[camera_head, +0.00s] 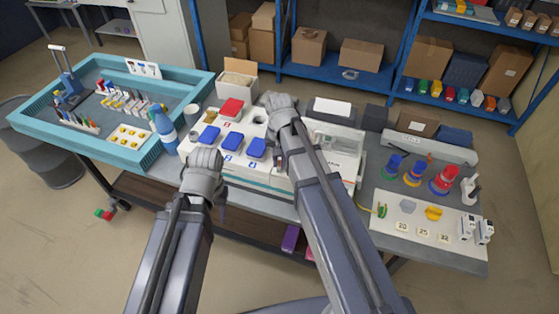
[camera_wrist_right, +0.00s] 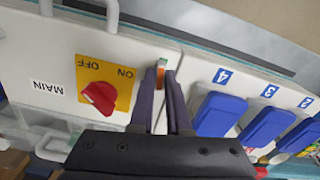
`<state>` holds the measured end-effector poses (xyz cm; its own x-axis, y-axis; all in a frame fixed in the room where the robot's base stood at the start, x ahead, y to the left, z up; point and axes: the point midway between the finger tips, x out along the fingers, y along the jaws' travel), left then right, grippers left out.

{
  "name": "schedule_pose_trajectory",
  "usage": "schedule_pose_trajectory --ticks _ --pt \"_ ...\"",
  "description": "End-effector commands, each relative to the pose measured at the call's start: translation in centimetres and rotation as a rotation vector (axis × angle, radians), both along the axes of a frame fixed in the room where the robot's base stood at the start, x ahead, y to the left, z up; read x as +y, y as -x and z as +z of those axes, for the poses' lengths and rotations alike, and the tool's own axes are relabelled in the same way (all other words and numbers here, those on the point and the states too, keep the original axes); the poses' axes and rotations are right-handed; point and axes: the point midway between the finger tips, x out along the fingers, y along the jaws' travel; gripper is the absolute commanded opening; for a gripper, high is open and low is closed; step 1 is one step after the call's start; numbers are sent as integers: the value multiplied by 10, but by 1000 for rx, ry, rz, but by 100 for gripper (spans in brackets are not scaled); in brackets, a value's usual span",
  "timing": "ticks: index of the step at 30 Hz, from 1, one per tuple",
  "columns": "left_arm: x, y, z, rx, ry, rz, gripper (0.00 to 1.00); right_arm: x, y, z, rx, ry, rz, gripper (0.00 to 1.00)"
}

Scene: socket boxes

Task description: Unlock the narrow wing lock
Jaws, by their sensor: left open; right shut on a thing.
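The white socket box (camera_head: 227,172) with blue covers stands in the middle of the bench. My right gripper (camera_wrist_right: 161,78) is shut at the box front, between the red MAIN switch and the blue cover marked 4.
The red MAIN switch (camera_wrist_right: 100,96) sits on a yellow plate, its knob near the OFF/ON marks. A blue cover (camera_wrist_right: 219,113) is close beside my right fingers.

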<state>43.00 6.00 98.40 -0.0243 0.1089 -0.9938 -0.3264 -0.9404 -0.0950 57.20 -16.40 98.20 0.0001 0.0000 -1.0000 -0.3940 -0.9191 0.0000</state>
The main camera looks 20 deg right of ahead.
Motion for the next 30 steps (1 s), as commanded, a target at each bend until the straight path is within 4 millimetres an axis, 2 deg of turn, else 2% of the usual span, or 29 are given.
schedule_pose_trajectory --ticks 12,29,30 --pt "0 0 0 0 0 0 46 0 0 0 0 0 -178 0" --pt "0 0 0 0 0 0 46 0 0 0 0 0 -206 0" --pt "0 0 0 0 0 0 46 0 0 0 0 0 -206 16"
